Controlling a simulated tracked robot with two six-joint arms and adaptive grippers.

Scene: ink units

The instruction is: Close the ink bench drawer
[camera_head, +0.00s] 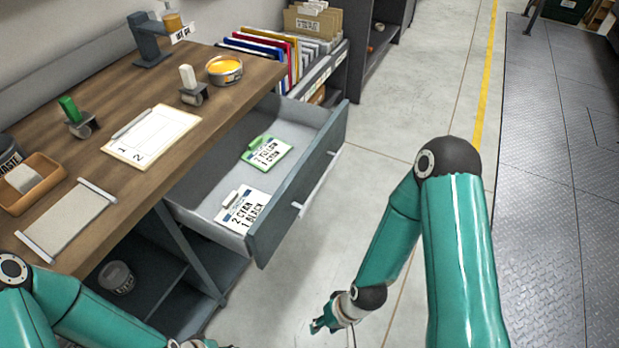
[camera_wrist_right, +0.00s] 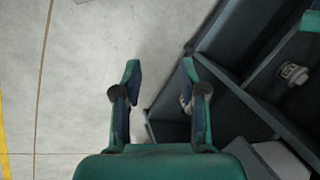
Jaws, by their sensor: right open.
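The ink bench drawer (camera_head: 275,228) is pulled well out from under the wooden bench top (camera_head: 160,85). Its grey front carries a light bar handle (camera_head: 318,184). Inside lie a green-edged card (camera_head: 267,151) and a white card (camera_head: 243,212). My right gripper (camera_head: 322,326) is low over the floor, in front of and below the drawer front, apart from the handle. In the right wrist view its fingers (camera_wrist_right: 160,72) are spread with nothing between them. My left gripper (camera_head: 200,344) only just shows at the bottom edge of the head view; its fingers are cut off.
On the bench are a clipboard (camera_head: 152,135), rollers, an ink tin (camera_head: 225,69) and a small tray (camera_head: 30,182). Folders (camera_head: 285,52) stand behind the drawer. A jar (camera_wrist_right: 293,73) sits on the lower shelf. The floor (camera_head: 385,95) right of the drawer is clear.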

